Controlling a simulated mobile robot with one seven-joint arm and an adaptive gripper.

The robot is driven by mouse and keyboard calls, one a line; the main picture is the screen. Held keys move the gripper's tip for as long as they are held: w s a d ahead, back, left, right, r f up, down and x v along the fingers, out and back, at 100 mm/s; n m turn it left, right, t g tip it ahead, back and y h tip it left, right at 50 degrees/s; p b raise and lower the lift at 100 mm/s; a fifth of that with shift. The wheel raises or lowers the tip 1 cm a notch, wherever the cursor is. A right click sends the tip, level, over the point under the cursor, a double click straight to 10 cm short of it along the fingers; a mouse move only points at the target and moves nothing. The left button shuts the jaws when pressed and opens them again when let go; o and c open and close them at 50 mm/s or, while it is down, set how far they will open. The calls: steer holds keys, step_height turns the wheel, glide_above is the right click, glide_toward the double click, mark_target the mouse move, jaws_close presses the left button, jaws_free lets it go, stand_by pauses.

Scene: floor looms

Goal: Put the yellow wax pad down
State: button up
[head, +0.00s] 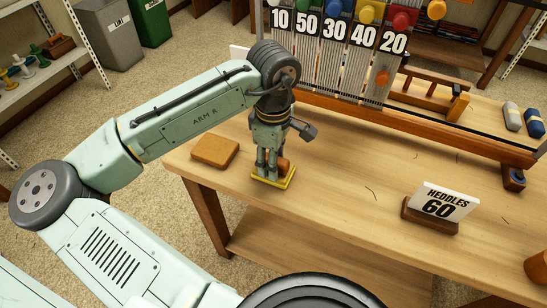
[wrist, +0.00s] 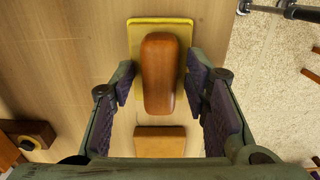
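The yellow wax pad (head: 285,184) is a flat yellow plate with a rounded brown grip on top. It appears to lie flat on the table near its front edge, below my gripper (head: 270,170). In the wrist view the pad (wrist: 160,24) has its brown grip (wrist: 159,75) between my two fingers (wrist: 160,82). The fingers stand apart, with a gap visible on each side of the grip. My gripper is open and points down over the pad. In the head view the fingers hide part of the pad.
An orange-brown block (head: 215,151) lies left of the pad; it also shows in the wrist view (wrist: 160,143). A loom with numbered weights (head: 340,60) stands behind. A "HEDDLES 60" sign (head: 440,205) stands to the right. The wooden table (head: 350,190) is mostly clear between.

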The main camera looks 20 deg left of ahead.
step_height(320, 180, up, 12)
steer(key=b, duration=0.1)
steer(key=shift+r, duration=0.25)
stand_by(0.5)
